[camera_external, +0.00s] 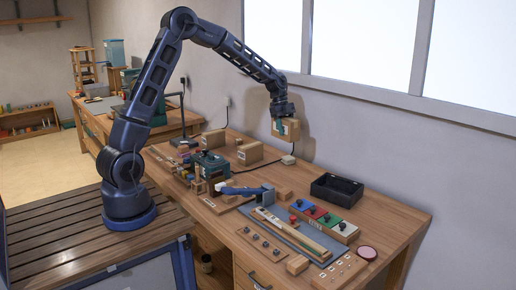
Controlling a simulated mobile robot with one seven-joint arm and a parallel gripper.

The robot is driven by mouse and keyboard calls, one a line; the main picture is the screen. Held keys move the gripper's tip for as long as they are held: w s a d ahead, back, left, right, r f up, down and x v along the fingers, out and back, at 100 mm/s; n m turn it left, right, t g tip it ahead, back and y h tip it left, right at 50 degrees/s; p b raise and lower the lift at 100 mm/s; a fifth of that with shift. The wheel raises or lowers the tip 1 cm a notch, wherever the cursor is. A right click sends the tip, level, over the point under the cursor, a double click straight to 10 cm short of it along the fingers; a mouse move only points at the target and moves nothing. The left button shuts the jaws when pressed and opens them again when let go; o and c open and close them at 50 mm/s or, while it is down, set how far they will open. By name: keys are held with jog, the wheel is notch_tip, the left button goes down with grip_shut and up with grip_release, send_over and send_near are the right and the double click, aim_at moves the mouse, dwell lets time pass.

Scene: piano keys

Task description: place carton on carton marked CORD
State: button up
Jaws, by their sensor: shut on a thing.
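My gripper (282,119) is shut on a small brown carton (292,132) and holds it in the air above the back of the workbench, close to the wall. A teal patch shows at the front of the held carton, partly covered by the fingers. Two other brown cartons stand on the bench to the left and lower: one carton (213,140) farther left, and another carton (250,154) nearer to my gripper. The markings on them are too small to read, so I cannot tell which says CORD. The held carton is apart from both.
A green machine (208,165) stands in front of the cartons. A blue tool (243,190), a black open tray (336,188), coloured blocks with knobs (320,217) and a pink round thing (367,253) spread over the workbench (395,222). A small pale box with a cable (288,160) lies below the held carton.

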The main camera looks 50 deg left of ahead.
jog(key=a+r+n+t+y, duration=0.15)
jog(key=a+n, duration=0.35)
jog(key=a, duration=0.9)
jog(key=w+a+r+n+t, duration=0.1)
jog(key=a+r+n, duration=0.25)
jog(key=a, duration=1.05)
jog(key=a+r+n+t+y, duration=0.15)
jog(key=a+n, duration=0.35)
jog(key=a, duration=0.9)
jog(key=n+y, duration=0.1)
jog(key=n, duration=0.4)
send_over(218, 131)
jog(key=s, duration=0.2)
jog(key=shift+t, duration=0.3)
jog(key=f, duration=1.7)
jog(key=shift+a, duration=0.3)
jog(key=shift+f, duration=0.1)
jog(key=o, duration=1.1)
jog(key=shift+s, duration=0.1)
jog(key=v, duration=1.2)
jog(key=shift+d, duration=0.2)
